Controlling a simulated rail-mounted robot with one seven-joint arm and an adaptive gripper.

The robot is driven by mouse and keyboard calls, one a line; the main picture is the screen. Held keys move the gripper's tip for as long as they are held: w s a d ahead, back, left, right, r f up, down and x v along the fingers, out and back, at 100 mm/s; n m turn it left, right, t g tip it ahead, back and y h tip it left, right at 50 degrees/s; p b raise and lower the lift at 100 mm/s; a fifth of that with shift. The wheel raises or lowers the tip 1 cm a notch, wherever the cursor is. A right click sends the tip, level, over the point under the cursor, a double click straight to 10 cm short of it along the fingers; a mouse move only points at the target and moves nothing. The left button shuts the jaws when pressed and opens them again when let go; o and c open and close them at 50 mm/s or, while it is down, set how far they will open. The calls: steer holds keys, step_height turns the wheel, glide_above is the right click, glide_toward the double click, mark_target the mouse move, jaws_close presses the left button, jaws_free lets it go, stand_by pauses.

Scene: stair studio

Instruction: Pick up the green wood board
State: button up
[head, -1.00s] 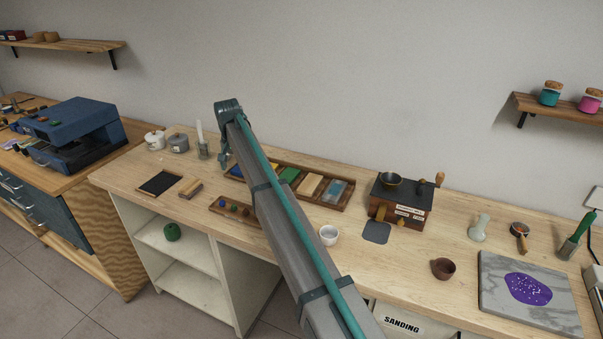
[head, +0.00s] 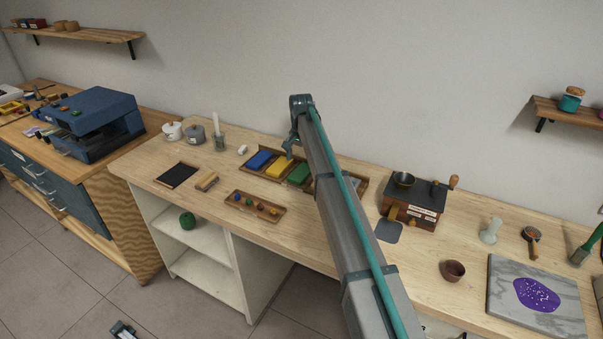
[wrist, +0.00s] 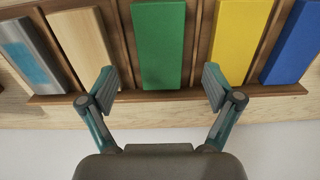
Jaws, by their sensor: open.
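The green wood board (head: 299,174) lies in a compartment of the wooden tray (head: 330,166) on the workbench. In the wrist view the green board (wrist: 159,45) is in the middle, in line with the space between my fingers. My gripper (wrist: 160,85) is open and empty there, with a fingertip to each side of the board's near end. I cannot tell its height above the board. In the head view my gripper (head: 292,150) is over the tray, near the yellow board. The board's right side is close to my arm in that view.
In the wrist view, a yellow board (wrist: 238,40) and a blue board (wrist: 293,45) lie right of the green one. A pale wood board (wrist: 82,45) and a grey-blue board (wrist: 30,55) lie left, separated by thin dividers. A small tray of balls (head: 255,205) stands in front.

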mark_target(301, 172)
steer(key=shift+w+f+p, duration=0.15)
steer(key=shift+f+p, duration=0.8)
steer(key=shift+f, duration=1.4)
steer(key=c, duration=1.3)
